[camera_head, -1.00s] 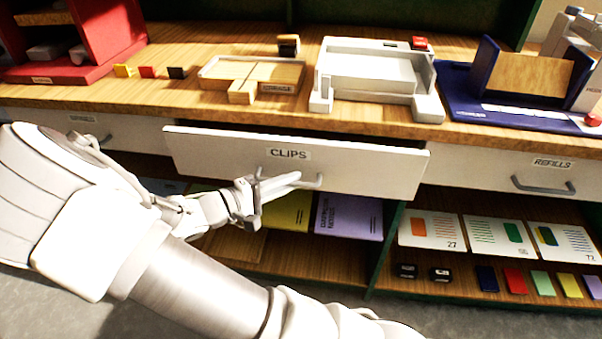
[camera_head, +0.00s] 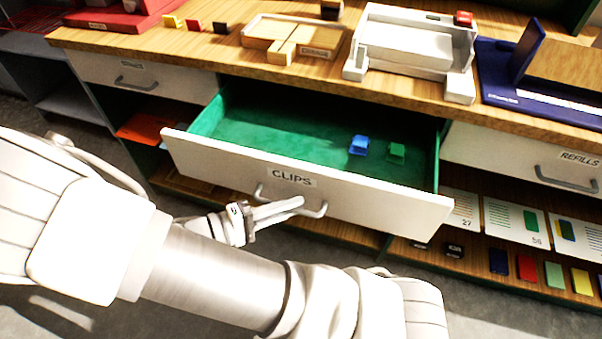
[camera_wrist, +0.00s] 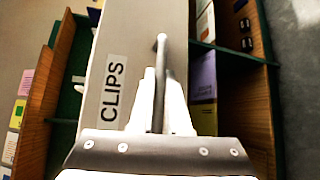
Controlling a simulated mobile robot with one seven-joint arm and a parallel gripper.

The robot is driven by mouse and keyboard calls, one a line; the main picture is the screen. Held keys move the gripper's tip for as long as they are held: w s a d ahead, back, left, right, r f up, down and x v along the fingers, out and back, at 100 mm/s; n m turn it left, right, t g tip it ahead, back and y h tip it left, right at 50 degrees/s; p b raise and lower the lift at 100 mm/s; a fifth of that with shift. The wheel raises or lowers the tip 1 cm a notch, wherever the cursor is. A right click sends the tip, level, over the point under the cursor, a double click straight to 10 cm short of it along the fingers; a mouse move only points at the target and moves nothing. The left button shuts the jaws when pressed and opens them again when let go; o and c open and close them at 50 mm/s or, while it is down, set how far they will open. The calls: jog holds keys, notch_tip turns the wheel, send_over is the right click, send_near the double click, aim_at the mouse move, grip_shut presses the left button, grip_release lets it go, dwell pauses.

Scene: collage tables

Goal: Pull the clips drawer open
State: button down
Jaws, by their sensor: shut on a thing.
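The clips drawer (camera_head: 390,208) has a white front with a "CLIPS" label and stands well out from the desk. Its green-lined inside shows, with a blue clip (camera_head: 359,145) and a green clip (camera_head: 397,152) toward the right. My gripper (camera_head: 299,204) is at the drawer's grey bar handle (camera_head: 318,211), below the label. In the wrist view, my gripper's fingers (camera_wrist: 160,90) lie on either side of the handle (camera_wrist: 160,48) and are shut on it. The "CLIPS" label (camera_wrist: 113,88) shows there beside the fingers.
A refills drawer (camera_head: 500,155) is closed at right, and another closed drawer (camera_head: 150,80) is at left. The desktop above holds a wooden tray (camera_head: 262,38), a white tray (camera_head: 410,45) and a blue stand (camera_head: 500,90). Cards and coloured blocks lie on the lower right shelf.

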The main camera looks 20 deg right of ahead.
jog(key=s+a+p, duration=0.1)
jog(key=s+a, duration=0.3)
jog(key=s, duration=0.2)
jog(key=shift+s+a, duration=0.3)
jog(key=shift+s, duration=0.05)
jog(key=c, duration=0.9)
grip_release()
jog(key=p+v, duration=0.2)
jog(key=v, duration=1.5)
jog(key=shift+s+a+r+p, duration=0.1)
jog(key=shift+a+p, duration=0.05)
jog(key=shift+p, duration=0.15)
jog(key=shift+a, duration=0.1)
